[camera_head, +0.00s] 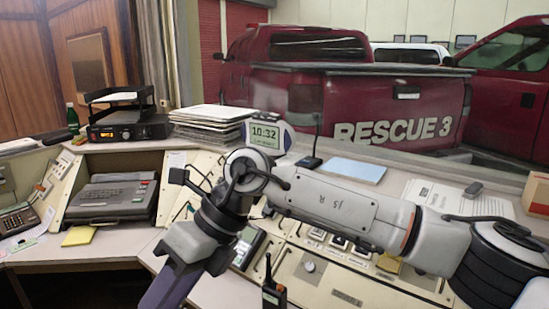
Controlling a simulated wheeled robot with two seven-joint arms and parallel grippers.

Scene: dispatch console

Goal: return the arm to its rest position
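My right arm (330,205) comes in from the right edge and reaches across the console to the middle of the view. It bends at a grey and black joint (248,170), and a further part runs down and left, ending in a purple-grey section cut off by the bottom edge. No fingertips of my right gripper show, so I cannot see whether it holds anything. My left arm and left gripper are not in view.
The console panel (345,290) lies below my arm, with a handheld radio (272,290) standing near its front. A clock display (265,137) and a paper stack (212,118) stand behind. A grey machine (112,197) is at left. Red trucks are behind the console.

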